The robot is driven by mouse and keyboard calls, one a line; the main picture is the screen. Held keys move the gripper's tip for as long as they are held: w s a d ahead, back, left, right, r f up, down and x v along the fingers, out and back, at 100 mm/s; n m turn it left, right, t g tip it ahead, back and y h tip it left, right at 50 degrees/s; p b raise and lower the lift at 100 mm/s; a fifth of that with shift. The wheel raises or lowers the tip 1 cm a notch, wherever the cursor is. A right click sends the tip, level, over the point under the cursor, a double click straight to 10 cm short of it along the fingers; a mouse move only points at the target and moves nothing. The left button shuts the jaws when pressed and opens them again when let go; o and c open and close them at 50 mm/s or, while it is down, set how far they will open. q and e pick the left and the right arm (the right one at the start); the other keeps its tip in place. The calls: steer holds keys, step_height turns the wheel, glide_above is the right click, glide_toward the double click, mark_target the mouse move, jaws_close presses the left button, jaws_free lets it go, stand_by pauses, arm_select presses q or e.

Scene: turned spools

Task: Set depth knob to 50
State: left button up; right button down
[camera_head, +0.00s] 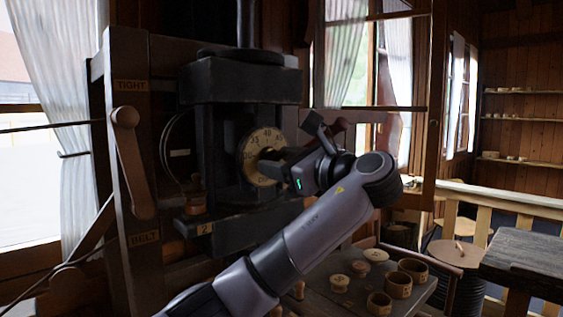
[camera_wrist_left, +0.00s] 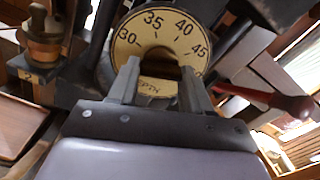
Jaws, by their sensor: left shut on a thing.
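The depth dial (camera_head: 262,141) is a round, cream-coloured face with black numbers on the front of the dark machine. In the left wrist view the dial face (camera_wrist_left: 167,22) shows 30, 35, 40 and 45 around its upper part, with partly hidden lettering at the bottom. My left gripper (camera_head: 273,166) reaches in from the right of the dial and is shut on the dark knob at its centre. In the wrist view its fingers (camera_wrist_left: 158,85) stand on either side of the knob (camera_wrist_left: 160,60). I cannot make out the pointer. My right gripper is not in view.
A wooden lever (camera_head: 130,165) stands on the post left of the machine, between labels TIGHT and BELT. In the wrist view a red-handled lever (camera_wrist_left: 285,102) is close right of my gripper. Turned wooden cups (camera_head: 398,284) stand on a low table below my arm.

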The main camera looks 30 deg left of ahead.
arm_select(q)
steer(key=shift+m, duration=0.8)
steer(key=o, duration=1.1)
steer(key=shift+c, duration=0.2)
steer(key=shift+s+d, duration=0.1)
steer(key=b+v, duration=0.2)
steer(key=v, duration=0.5)
